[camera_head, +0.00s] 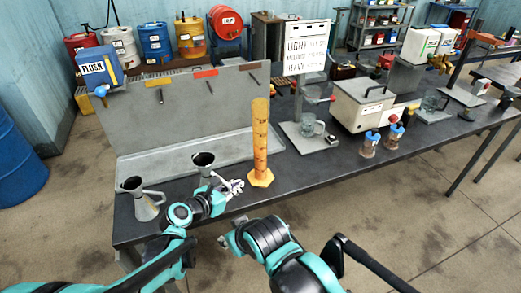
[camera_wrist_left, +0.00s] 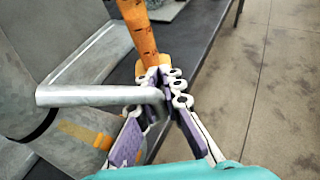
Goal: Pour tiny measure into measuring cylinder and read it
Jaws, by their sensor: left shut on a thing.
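The orange graduated measuring cylinder (camera_head: 260,140) stands upright on the dark bench; its lower part also shows in the left wrist view (camera_wrist_left: 138,30).
Another metal measure with a handle (camera_head: 143,203) stands at the bench's left front. A grey tray with a back panel (camera_head: 190,110) lies behind. A glass beaker on a stand (camera_head: 308,126), a sign (camera_head: 306,46) and a white box (camera_head: 360,104) are to the right.

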